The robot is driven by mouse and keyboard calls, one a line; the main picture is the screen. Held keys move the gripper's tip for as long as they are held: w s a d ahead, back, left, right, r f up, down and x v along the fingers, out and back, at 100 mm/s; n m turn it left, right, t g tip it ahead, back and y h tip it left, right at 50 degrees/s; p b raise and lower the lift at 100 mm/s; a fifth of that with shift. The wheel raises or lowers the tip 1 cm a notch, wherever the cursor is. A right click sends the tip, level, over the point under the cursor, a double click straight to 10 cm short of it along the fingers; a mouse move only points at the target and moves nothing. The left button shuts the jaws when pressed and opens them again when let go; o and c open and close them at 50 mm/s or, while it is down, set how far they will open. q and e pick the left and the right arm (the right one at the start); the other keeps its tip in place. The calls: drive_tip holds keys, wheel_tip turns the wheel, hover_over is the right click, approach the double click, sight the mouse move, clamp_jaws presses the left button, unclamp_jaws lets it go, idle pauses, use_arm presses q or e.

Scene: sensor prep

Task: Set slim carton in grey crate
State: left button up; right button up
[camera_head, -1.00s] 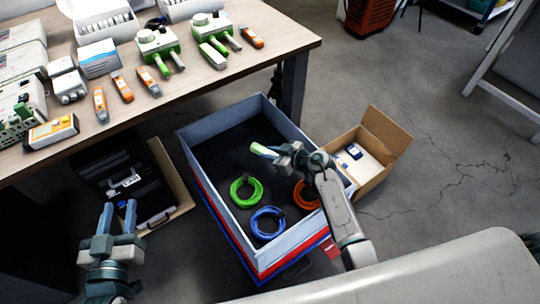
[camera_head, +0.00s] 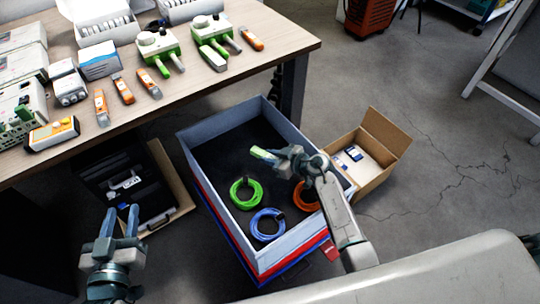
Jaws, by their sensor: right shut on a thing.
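The grey crate (camera_head: 286,241) stands low beside the table, open at the top with a dark floor. My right gripper (camera_head: 274,157) is over the inside of the crate, shut on a small pale-green and white slim carton (camera_head: 263,154). The carton sticks out to the left of the fingers, and the gripper hides its other end. I cannot tell whether the carton touches the crate floor. My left gripper (camera_head: 120,224) is at the lower left, open and empty, outside the crate.
In the crate lie a green cable coil (camera_head: 246,193), a blue coil (camera_head: 267,224) and an orange coil (camera_head: 305,195), partly hidden by my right arm. A cardboard box (camera_head: 372,170) stands right of it. The table (camera_head: 200,88) holds several devices. The crate's back left floor is clear.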

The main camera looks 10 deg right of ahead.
drive_tip(key=shift+f, duration=0.15)
use_arm(q)
drive_tip(key=shift+s+f+g, duration=0.3)
drive_tip(key=shift+f, duration=0.15)
use_arm(e)
drive_tip(key=o, duration=1)
